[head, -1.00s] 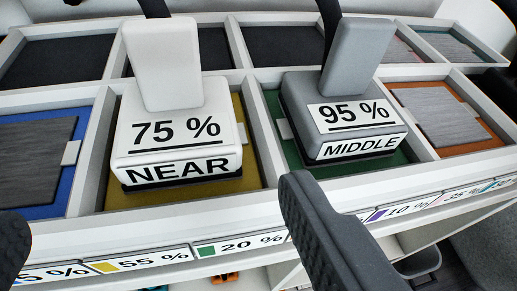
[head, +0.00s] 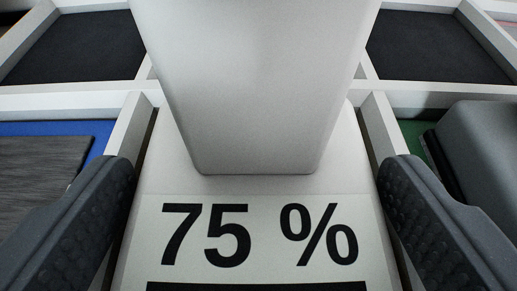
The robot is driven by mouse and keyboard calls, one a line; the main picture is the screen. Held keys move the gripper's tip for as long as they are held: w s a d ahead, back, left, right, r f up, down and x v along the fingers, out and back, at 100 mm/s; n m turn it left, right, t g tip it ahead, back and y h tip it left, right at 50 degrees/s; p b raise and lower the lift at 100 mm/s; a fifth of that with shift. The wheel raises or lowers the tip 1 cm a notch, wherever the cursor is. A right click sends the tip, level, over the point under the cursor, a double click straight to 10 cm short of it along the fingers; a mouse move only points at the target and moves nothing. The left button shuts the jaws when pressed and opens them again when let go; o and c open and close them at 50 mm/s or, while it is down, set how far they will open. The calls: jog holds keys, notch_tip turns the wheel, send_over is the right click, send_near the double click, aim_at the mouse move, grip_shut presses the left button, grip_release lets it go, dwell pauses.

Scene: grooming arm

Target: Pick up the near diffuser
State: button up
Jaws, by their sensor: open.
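The near diffuser (head: 255,185) is a white block marked "75 %" with a tall white upright grip (head: 250,90) on top. It fills the middle of the head view, very close to the camera, and its lower front is cut off by the frame. My gripper (head: 257,190) is open. Its two dark, studded fingers stand apart, one to the left and one to the right of the diffuser. I cannot tell whether either finger touches it.
The grey diffuser (head: 485,150) is partly visible in the green compartment at the right. A dark grey plate (head: 40,165) lies in the blue compartment at the left. White divider walls (head: 130,135) run close beside both fingers. Black compartments (head: 75,45) lie behind.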

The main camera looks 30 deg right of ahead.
jog(key=shift+x, duration=1.05)
jog(key=shift+w+d+f, duration=0.15)
jog(key=shift+w+f, duration=0.05)
jog(key=c, duration=0.8)
